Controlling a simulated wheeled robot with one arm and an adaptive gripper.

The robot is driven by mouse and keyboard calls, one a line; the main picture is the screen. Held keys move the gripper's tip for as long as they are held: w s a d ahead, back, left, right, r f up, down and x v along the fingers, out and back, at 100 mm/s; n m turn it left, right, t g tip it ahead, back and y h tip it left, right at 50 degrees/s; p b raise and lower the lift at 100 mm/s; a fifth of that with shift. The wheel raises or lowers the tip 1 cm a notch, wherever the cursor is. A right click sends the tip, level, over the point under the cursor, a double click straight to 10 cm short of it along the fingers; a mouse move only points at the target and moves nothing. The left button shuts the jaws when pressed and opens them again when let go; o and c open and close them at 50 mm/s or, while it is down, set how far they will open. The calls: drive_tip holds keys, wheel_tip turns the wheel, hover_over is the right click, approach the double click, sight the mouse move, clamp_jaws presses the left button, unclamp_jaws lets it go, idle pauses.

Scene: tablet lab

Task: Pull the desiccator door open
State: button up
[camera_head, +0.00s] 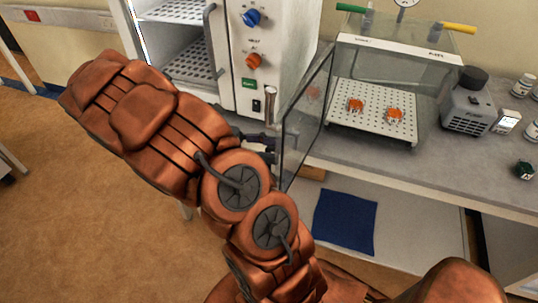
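The desiccator (392,65) is a clear box on the bench, with a white front top strip and a perforated shelf inside holding two orange-topped items. Its clear, dark-edged door (306,118) stands swung out from the left side of the front, so the front is open. An upright metal bar (270,103) shows just left of the door, apparently its handle. My gripper (262,142) is a small dark shape below that bar, left of the door. My copper-coloured arm hides most of it, so finger opening and contact are unclear.
A white oven (243,85) with blue and orange knobs stands left, its chamber open. A grey pump (467,108) and several small bottles sit on the bench (440,155) at right. A blue cloth (345,222) lies on the lower shelf. Open floor lies left.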

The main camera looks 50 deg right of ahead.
sight(266, 125)
drive_tip(key=shift+r, duration=3.55)
drive_tip(key=shift+a, duration=0.1)
